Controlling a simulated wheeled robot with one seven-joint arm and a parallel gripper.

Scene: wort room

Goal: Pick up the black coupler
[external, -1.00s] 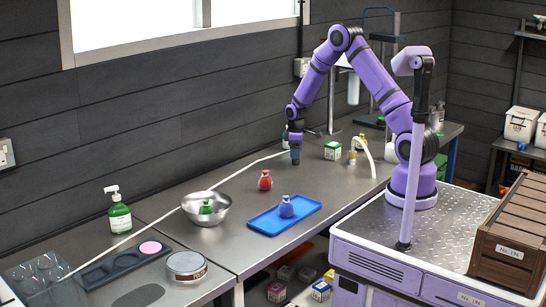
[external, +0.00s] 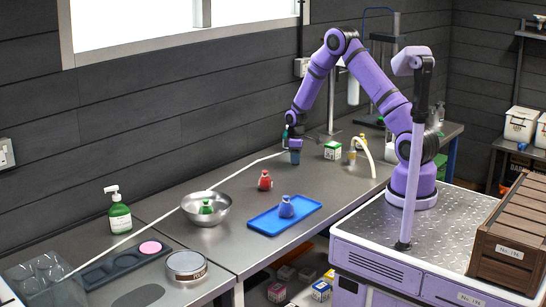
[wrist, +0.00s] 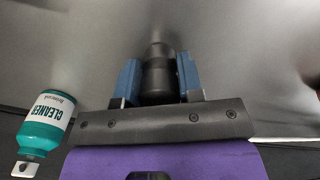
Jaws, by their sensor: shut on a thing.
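The black coupler (wrist: 158,78) shows in the wrist view, between the two blue fingers of my gripper (wrist: 158,82). The fingers are shut on its sides. In the external view my gripper (external: 295,157) points down at the steel bench, toward its back edge. The coupler cannot be made out there, and whether it touches the bench is not clear.
A teal cleaner bottle (wrist: 45,122) stands close by, at left in the wrist view. A red flask-shaped item (external: 265,181), a blue tray (external: 264,224) with a blue item (external: 286,207), and a steel bowl (external: 211,217) with a green item are on the bench. A green-and-white box (external: 333,150) stands to the right.

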